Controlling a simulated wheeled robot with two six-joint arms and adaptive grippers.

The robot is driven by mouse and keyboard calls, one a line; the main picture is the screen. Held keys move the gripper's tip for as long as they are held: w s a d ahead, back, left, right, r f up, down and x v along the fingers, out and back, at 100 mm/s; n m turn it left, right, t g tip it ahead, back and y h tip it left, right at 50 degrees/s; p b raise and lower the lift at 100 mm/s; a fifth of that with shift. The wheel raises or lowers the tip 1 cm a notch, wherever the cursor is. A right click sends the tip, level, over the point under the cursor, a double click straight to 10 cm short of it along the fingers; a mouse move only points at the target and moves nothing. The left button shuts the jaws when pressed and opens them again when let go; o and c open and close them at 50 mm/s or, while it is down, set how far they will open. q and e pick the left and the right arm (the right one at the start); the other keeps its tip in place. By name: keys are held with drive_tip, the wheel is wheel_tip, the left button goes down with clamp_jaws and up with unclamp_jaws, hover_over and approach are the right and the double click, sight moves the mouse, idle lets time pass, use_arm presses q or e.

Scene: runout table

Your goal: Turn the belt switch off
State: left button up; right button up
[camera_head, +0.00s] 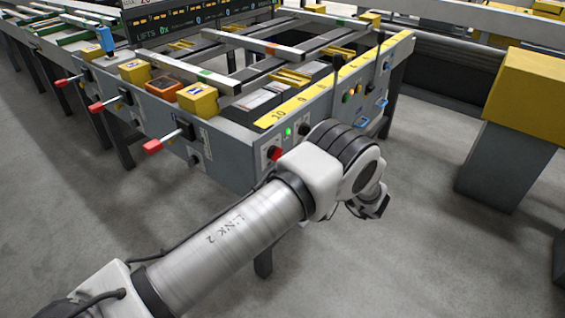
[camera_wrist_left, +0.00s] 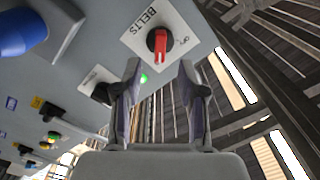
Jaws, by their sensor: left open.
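The belt switch is a red rotary knob (camera_wrist_left: 158,44) on a white plate marked BELTS, with a small label that looks like OFF at its right in the left wrist view. Its red bar runs roughly up and down in that picture. In the head view the red knob (camera_head: 275,154) is on the front corner of the grey panel. My left gripper (camera_wrist_left: 159,72) is open and empty, its fingertips pointing toward the knob, apart from it as far as I can tell. In the head view the left gripper (camera_head: 374,204) is partly hidden by its own wrist. My right gripper is not in view.
A lit green lamp (camera_head: 287,131) and a black knob (camera_head: 303,129) sit beside the switch. Red-handled levers (camera_head: 153,145) stick out of the left panel face. A yellow-topped post (camera_head: 524,95) stands at right. The floor between is clear.

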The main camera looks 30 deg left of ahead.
sight(281, 156)
use_arm(q)
drive_tip(key=a, duration=0.6)
drive_tip(key=shift+w+a, duration=0.25)
clamp_jaws()
drive_tip(key=shift+n, duration=0.3)
drive_tip(key=shift+n+b, duration=1.95)
drive_tip(key=shift+n, duration=6.65)
